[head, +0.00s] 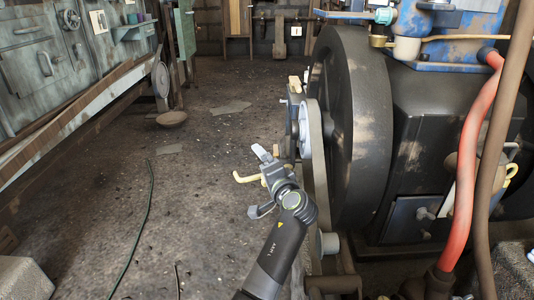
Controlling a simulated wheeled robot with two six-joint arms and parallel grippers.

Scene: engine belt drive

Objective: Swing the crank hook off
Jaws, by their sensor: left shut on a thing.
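My left gripper (261,181) is in the middle of the head view, just left of the engine's belt side. It is shut on a pale yellow bent piece, which looks like the crank hook (244,179). The piece sticks out to the left between the fingers, its end bent upward. My gripper hides the rest of it, so I cannot tell whether it still touches the engine. The engine's large dark flywheel (352,125) stands to the right, with a smaller pulley (304,122) and a belt (318,170) on its near left. My right gripper is not in view.
A red hose (475,165) and a brown pipe (503,130) run down at the right. Green cabinets (35,70) line the left wall. A thin green cable (150,205) lies on the floor. The floor left of my gripper is mostly clear.

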